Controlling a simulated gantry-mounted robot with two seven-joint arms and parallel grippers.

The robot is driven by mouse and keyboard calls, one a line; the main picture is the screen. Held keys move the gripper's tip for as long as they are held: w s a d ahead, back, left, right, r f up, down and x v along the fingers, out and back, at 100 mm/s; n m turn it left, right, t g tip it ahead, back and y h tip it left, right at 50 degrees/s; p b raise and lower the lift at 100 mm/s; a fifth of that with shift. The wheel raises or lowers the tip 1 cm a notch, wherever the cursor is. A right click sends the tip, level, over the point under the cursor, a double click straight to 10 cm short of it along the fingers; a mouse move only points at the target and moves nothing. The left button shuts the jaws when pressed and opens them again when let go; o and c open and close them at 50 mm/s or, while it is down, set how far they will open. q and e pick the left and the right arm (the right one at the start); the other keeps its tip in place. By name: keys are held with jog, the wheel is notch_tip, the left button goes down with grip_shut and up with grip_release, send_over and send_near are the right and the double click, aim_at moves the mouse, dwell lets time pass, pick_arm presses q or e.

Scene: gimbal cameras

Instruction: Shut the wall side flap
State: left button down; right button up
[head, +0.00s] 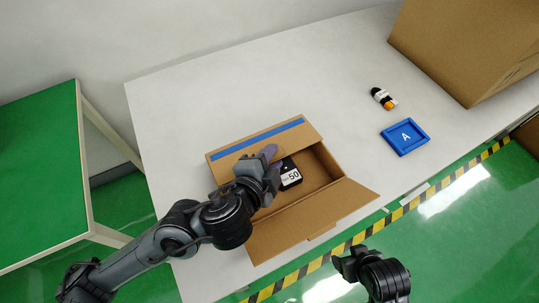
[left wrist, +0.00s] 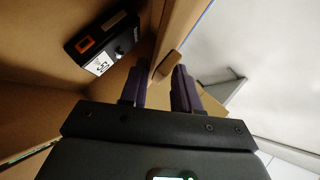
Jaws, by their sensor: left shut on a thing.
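An open cardboard box (head: 318,203) sits on the white table. Its wall side flap (head: 228,158), marked with a blue stripe, stands out from the far edge, towards the wall. My left gripper (head: 270,155) reaches over the box from the left. In the left wrist view, its purple fingers (left wrist: 160,88) are on either side of a cardboard edge, which looks like that flap (left wrist: 180,33). A black device labelled 50 (head: 290,174) lies inside the box. My right gripper (head: 349,262) is beyond the table's front edge, away from the box; its jaw opening is unclear.
The box's right flap (head: 356,196) and front flap (head: 275,243) are folded outward. A blue tray marked A (head: 392,146), a small black, white and orange item (head: 383,97) and a large carton (head: 465,45) are to the right. The table behind the box is clear.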

pick_arm(q)
jog(key=shift+s+f, duration=0.15)
jog(key=shift+f, duration=0.3)
jog(key=c, duration=1.3)
grip_release()
jog(key=shift+o, duration=0.7)
jog(key=shift+s+d+r, duration=0.1)
jog(key=shift+s+d, duration=0.05)
jog(key=shift+r, duration=0.15)
